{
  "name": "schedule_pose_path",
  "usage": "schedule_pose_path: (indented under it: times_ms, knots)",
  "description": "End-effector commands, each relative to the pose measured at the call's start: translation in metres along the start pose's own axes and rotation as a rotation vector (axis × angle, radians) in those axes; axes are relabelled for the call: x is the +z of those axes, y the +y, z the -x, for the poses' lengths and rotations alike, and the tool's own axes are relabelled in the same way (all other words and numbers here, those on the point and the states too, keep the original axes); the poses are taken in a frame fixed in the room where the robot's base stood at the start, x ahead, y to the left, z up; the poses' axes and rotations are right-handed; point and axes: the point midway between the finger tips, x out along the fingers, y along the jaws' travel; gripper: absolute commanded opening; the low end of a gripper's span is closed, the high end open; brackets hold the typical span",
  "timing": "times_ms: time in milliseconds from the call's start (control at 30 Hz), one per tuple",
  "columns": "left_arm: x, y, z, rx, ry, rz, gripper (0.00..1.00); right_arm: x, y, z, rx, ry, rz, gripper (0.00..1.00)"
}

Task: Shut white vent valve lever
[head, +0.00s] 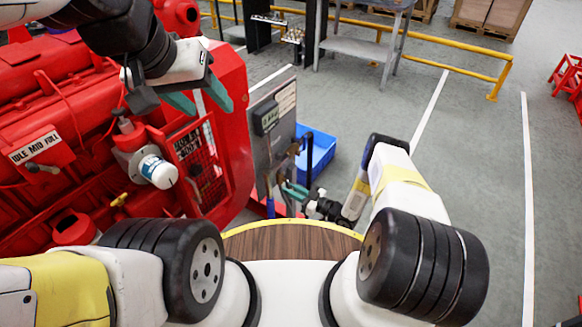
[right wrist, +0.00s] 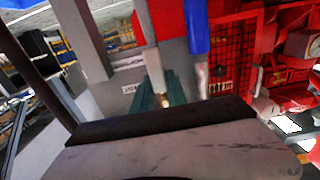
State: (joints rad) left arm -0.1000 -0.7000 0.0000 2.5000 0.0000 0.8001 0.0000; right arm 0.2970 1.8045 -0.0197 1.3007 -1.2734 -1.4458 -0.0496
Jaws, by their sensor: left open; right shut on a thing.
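My right gripper (head: 292,190) is low beside the grey panel (head: 284,108), right of the red engine. In the right wrist view its teal fingers (right wrist: 163,93) are closed around a narrow pale bar, which looks like the white vent valve lever (right wrist: 155,68). The fingers and the panel hide most of the lever in the head view, and its exact angle is hard to tell. My left gripper (head: 200,98) is open and empty, high in front of the red engine, apart from the panel.
The red engine (head: 62,95) fills the left, with a white-capped filter (head: 158,171) jutting out. A blue bar (right wrist: 197,28) hangs close beside my right fingers. Open grey floor lies to the right.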

Motion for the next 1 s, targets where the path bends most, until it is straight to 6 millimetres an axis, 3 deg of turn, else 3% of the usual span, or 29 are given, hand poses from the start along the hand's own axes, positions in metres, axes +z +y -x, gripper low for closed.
schedule_pose_path:
  times_ms: [1000]
  knots:
    - [0.0000, 0.0000, 0.0000, 0.000, 0.000, 0.000, 0.54, 0.0000, -0.0020, 0.0007, 0.002, 0.000, -0.069, 0.00]
